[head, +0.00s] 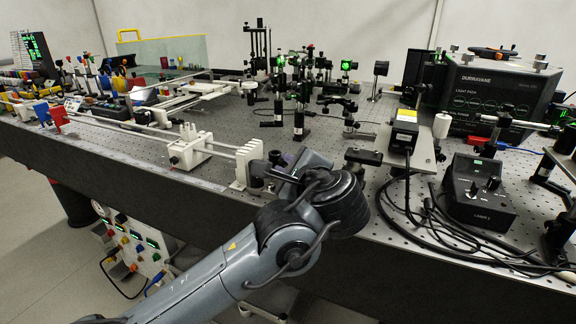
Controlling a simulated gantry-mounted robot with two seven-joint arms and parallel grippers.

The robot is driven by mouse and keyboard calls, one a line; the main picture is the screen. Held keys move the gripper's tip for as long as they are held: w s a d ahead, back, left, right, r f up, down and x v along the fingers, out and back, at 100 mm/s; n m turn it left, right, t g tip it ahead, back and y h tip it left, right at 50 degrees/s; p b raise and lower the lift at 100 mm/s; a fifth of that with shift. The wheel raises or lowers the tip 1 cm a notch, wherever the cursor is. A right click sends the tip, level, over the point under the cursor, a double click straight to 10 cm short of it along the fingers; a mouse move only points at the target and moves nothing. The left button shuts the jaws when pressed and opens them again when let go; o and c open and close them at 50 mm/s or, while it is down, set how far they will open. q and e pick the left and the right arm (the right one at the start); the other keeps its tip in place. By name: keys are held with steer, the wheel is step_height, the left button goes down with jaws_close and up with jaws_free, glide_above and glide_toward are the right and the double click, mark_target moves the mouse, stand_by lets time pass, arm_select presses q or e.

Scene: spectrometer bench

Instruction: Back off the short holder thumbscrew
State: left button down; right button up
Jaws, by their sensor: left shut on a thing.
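My left gripper (276,174) reaches in over the front edge of the bench, at the end of the grey arm. It is shut on a small part, which I take to be the short holder thumbscrew. The wrist and the small scale hide most of the thumbscrew, so I cannot tell how far it is turned. A short dark holder (256,181) shows just left of the fingers, close to the white end bracket of the rail. My right gripper is not in view.
The white end bracket (241,172) and a white rail carriage (187,150) stand left of the gripper. To the right are a yellow-labelled box (404,132), a black laser controller (484,192) and loose black cables (424,222). Optics posts crowd the bench behind.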

arm_select(q)
steer(key=shift+n+t, duration=0.4)
steer(key=shift+n, duration=0.3)
steer(key=c, duration=1.1)
jaws_free()
steer(key=shift+f, duration=0.1)
